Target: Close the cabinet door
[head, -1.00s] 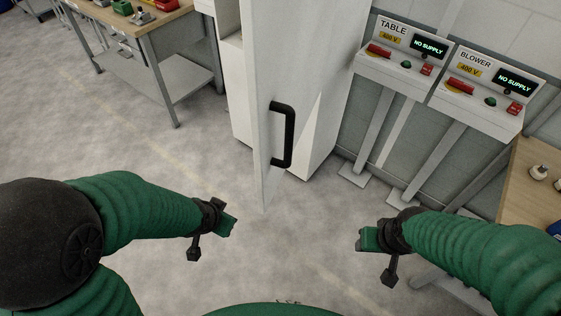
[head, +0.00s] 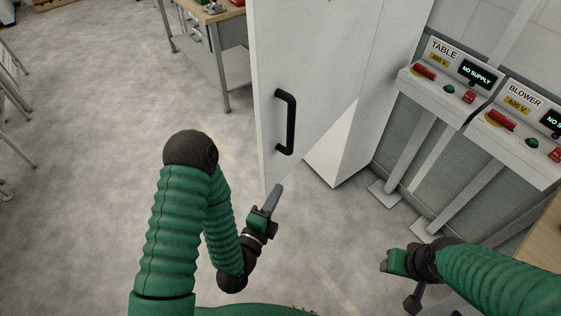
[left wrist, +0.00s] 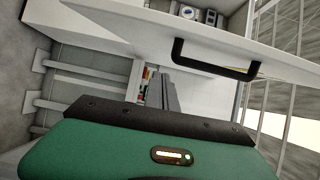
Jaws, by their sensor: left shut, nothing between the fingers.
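The white cabinet door (head: 308,62) stands open, swung out from the cabinet (head: 338,150). Its black handle (head: 286,121) faces me; the handle also shows in the left wrist view (left wrist: 214,62), with the door (left wrist: 140,35) across the top. My left gripper (head: 273,198) is shut and empty, just below the door's lower near corner in the head view and pointing up toward it. I cannot tell whether it touches the door. My right gripper (head: 386,261) is at lower right, well away from the door; its jaw opening is too small to judge.
Two control panels marked TABLE (head: 455,68) and BLOWER (head: 522,108) stand to the right of the cabinet. A wooden workbench (head: 216,15) is behind the door on the left. A bench edge (head: 535,243) is at far right.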

